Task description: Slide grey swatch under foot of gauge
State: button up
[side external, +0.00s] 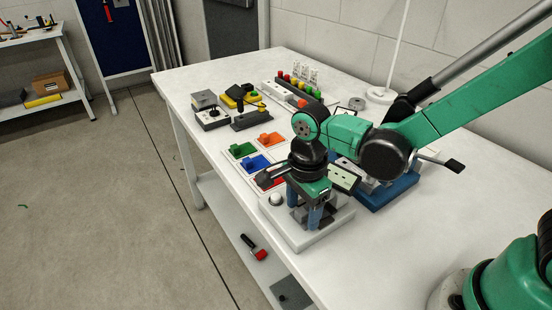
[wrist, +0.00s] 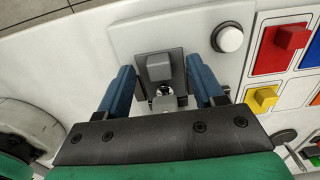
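A grey swatch (wrist: 176,60), a flat square with a raised grey block on top, lies on a pale base plate (wrist: 130,35) in the wrist view. My gripper (wrist: 164,72) is open, with one blue finger on each side of the swatch's block and gaps between. A small metal part, seemingly the gauge's foot (wrist: 163,91), shows at the swatch's near edge; I cannot tell whether it is over the swatch. The rest of the gauge is hidden by my gripper. In the side view my gripper (side external: 306,222) points down over the base plate (side external: 290,236), hiding the swatch.
A white dome button (wrist: 229,38) stands on the base plate beside my finger. Coloured swatches with blocks, including a red one (wrist: 275,50) and a green one (side external: 241,150), lie alongside. A blue-based device (side external: 392,193) stands close to my gripper. The table's front left is clear.

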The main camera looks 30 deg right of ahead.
jog(key=shift+r, duration=2.8)
jog(key=shift+d+r+n, duration=0.3)
jog(key=shift+d+n, duration=0.05)
jog(key=shift+n, duration=0.15)
jog(key=d+r+n+t, duration=0.1)
jog(key=n, duration=0.1)
jog(key=d+n+t, duration=0.1)
jog(key=n, duration=0.1)
jog(key=s+d+r+n+t, duration=0.1)
jog(key=d+n, duration=0.1)
jog(key=n, duration=0.1)
jog(key=shift+r+y, duration=0.3)
jog(key=shift+r, duration=0.05)
jog(key=d+n+t, duration=0.1)
jog(key=n, duration=0.1)
jog(key=s+d+r+n+t, duration=0.1)
jog(key=n, duration=0.1)
jog(key=d+n+t, duration=0.1)
jog(key=n, duration=0.2)
jog(key=shift+s+d+r, duration=0.2)
jog(key=shift+d, duration=0.15)
jog(key=n, duration=0.1)
jog(key=d+n+t, duration=0.1)
jog(key=n, duration=0.1)
jog(key=shift+s+d+r, duration=0.1)
jog(key=shift+s, duration=0.1)
